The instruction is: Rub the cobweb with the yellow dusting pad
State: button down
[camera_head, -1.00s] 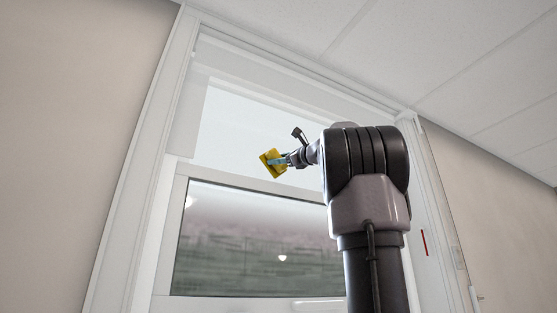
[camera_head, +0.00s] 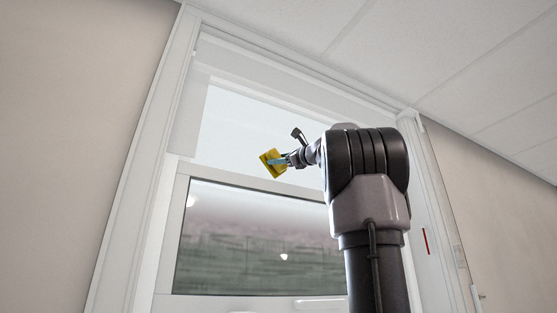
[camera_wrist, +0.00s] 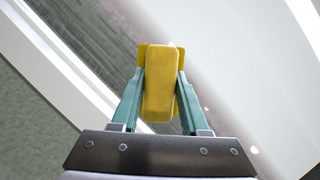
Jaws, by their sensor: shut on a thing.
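The yellow dusting pad (camera_head: 271,164) is held at the end of my arm, in front of the window's upper part in the head view. In the wrist view the pad (camera_wrist: 160,88) sits between two teal fingers. My gripper (camera_wrist: 160,100) is shut on it; the gripper also shows in the head view (camera_head: 279,161). I cannot make out a cobweb in either view. Whether the pad touches anything is not clear.
A tall white window frame (camera_head: 128,205) surrounds a pale upper pane (camera_head: 235,125) and a darker lower pane (camera_head: 250,245). The ceiling (camera_head: 450,50) is above. Beige walls (camera_head: 70,130) stand either side. My arm covers the frame's right part.

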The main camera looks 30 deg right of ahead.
jog(key=shift+w, duration=0.5)
dwell(1.1)
jog(key=shift+d, duration=0.1)
jog(key=d, duration=0.7)
jog(key=shift+w+d, duration=0.15)
jog(key=shift+d, duration=0.2)
jog(key=shift+w+a, duration=0.1)
jog(key=shift+a, duration=1.9)
jog(key=shift+a+f, duration=0.1)
jog(key=shift+a, duration=1.95)
